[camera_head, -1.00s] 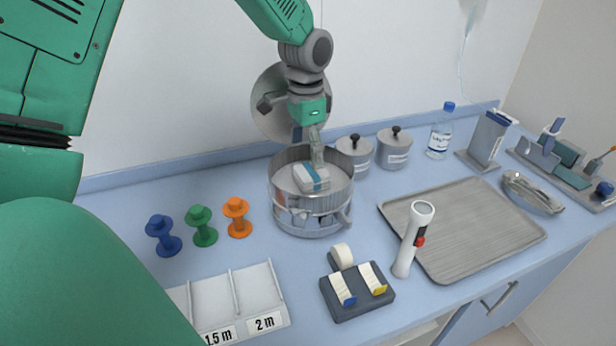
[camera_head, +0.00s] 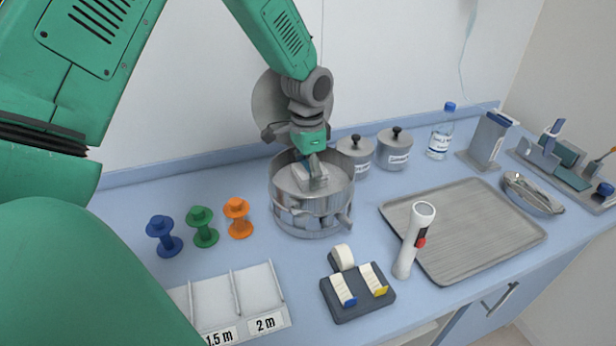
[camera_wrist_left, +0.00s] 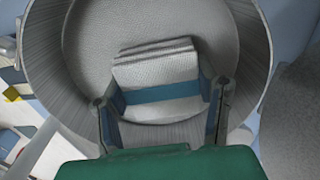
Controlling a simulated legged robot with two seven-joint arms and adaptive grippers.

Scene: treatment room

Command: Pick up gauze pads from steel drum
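The steel drum (camera_head: 312,213) stands open on the blue counter. A stack of white gauze pads (camera_head: 310,175) with a blue band lies inside it. The stack also shows in the left wrist view (camera_wrist_left: 156,68). My left gripper (camera_head: 313,172) points down into the drum, fingers at the stack. In the left wrist view my left gripper (camera_wrist_left: 160,100) has one finger on each side of the stack, close to its edges. I cannot tell whether the fingers press on it. My right gripper is not in view.
Two lidded steel pots (camera_head: 394,150) stand behind the drum to the right. Blue, green and orange spools (camera_head: 238,218) stand to its left.

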